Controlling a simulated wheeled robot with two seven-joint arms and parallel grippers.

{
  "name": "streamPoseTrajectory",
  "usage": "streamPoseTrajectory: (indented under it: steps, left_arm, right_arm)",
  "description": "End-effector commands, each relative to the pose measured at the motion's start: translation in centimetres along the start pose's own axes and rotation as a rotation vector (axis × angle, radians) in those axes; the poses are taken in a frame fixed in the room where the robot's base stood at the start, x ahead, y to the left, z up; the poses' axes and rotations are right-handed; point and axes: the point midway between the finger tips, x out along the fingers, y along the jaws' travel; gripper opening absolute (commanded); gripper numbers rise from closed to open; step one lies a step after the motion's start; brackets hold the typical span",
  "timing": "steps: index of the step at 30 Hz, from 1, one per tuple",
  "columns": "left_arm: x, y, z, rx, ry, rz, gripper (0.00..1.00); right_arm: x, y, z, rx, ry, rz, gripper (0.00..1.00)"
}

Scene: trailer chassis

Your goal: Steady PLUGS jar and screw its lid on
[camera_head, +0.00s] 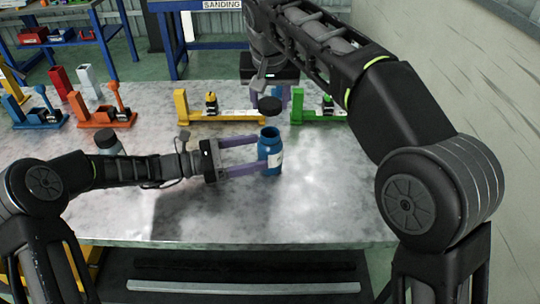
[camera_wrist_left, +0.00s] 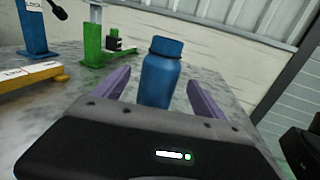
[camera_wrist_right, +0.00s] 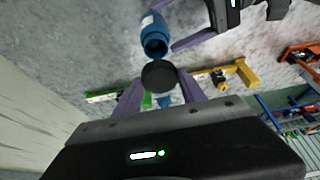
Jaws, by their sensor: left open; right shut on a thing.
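The blue jar (camera_head: 268,156) stands upright and uncapped on the table, with a pale label on its right side. In the left wrist view the jar (camera_wrist_left: 160,76) is between the spread fingers. My left gripper (camera_head: 256,157) is open, its purple fingers on either side of the jar. In the right wrist view the jar's open mouth (camera_wrist_right: 155,43) faces the camera. My right gripper (camera_head: 270,97) is shut on the black lid (camera_head: 270,105), above and just behind the jar. The lid (camera_wrist_right: 159,76) is apart from the jar's mouth. The lettering on the label is unreadable.
A second jar with a black lid (camera_head: 107,143) stands at left behind my left arm. Yellow (camera_head: 222,117) and green (camera_head: 312,119) fixtures stand behind the jar. Blue (camera_head: 35,118) and orange (camera_head: 103,118) fixtures are farther left. The table's front (camera_head: 250,220) is clear.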

Motion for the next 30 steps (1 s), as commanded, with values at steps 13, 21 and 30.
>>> streamPoseTrajectory:
  steps: [13, 21, 30]
  left_arm:
    - [6.1, 0.0, -2.0, 0.001, 0.000, -0.001, 0.81]
    - [7.5, 0.0, -2.0, 0.000, 0.001, 0.000, 0.81]
    - [7.5, 0.0, -1.9, 0.001, 0.000, 0.000, 0.76]
  right_arm:
    - [0.0, 0.0, 0.0, 0.000, 0.000, 0.000, 0.11]
    - [0.0, 0.0, 0.0, 0.000, 0.000, 0.000, 0.11]
    - [0.0, 0.0, 0.0, 0.000, 0.000, 0.000, 0.11]
